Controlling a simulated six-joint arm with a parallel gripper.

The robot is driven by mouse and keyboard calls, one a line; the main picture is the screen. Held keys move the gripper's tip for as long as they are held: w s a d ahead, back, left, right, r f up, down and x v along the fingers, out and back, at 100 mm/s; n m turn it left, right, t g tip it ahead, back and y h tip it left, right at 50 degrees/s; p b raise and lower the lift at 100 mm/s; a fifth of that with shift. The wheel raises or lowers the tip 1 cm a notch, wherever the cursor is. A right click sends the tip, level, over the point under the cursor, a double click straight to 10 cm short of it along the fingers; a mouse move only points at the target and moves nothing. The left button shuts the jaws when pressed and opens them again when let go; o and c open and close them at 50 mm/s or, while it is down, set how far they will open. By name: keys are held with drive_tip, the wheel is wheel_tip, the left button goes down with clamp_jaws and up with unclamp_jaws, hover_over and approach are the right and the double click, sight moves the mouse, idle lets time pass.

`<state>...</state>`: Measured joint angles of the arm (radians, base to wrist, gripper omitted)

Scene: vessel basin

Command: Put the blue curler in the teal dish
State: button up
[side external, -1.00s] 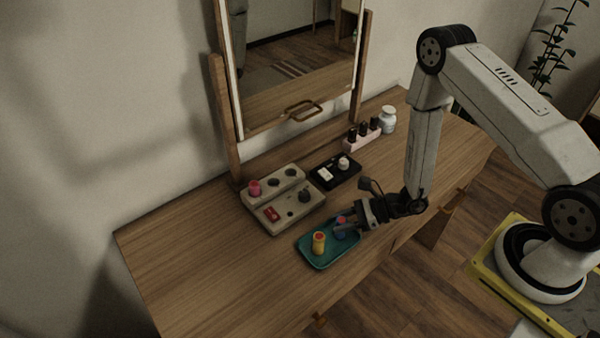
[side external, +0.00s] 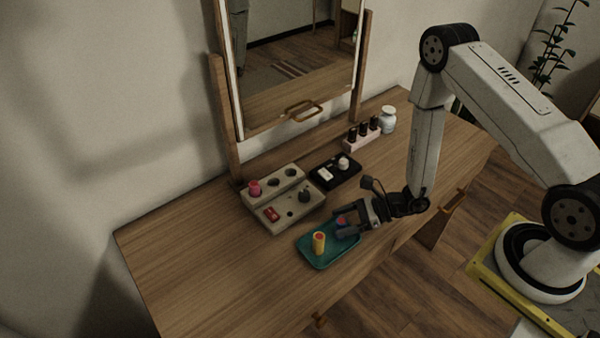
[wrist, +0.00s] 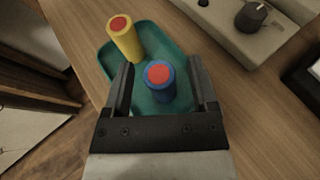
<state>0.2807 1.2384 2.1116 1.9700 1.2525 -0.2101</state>
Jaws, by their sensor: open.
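The blue curler (wrist: 160,82), with a red end, stands upright in the teal dish (wrist: 185,62). In the side view the curler (side external: 341,221) is mostly hidden behind my gripper (side external: 343,227). In the wrist view my gripper (wrist: 162,88) is open, with one finger on each side of the curler and a gap showing beside it. The teal dish also shows in the side view (side external: 322,264) on the table. A yellow curler (side external: 319,243) with a red end stands in the dish to the left of the blue one; it also shows in the wrist view (wrist: 125,38).
A beige heater base (side external: 285,212) with a pink curler (side external: 254,188) stands behind the dish. A black tray (side external: 335,172), a pink bottle rack (side external: 362,141) and a white jar (side external: 388,120) are farther back. The table's left part is clear.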

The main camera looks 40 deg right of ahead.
drive_tip(key=v, duration=1.1)
drive_tip(key=shift+d+r, duration=0.15)
drive_tip(key=shift+s, duration=0.2)
idle(0.5)
drive_tip(key=s+a+r+n+g+h, duration=0.4)
drive_tip(key=r+n+g, duration=0.5)
drive_tip(key=n, duration=0.5)
drive_tip(key=w+d+r+n+t+h, duration=0.1)
drive_tip(key=w+r+n+t+h, duration=0.2)
drive_tip(key=r+n+h, duration=0.4)
drive_tip(key=shift+w+d+r+n+t, duration=0.15)
drive_tip(key=shift+w+d+n+t, duration=0.2)
drive_tip(key=shift+n, duration=1.65)
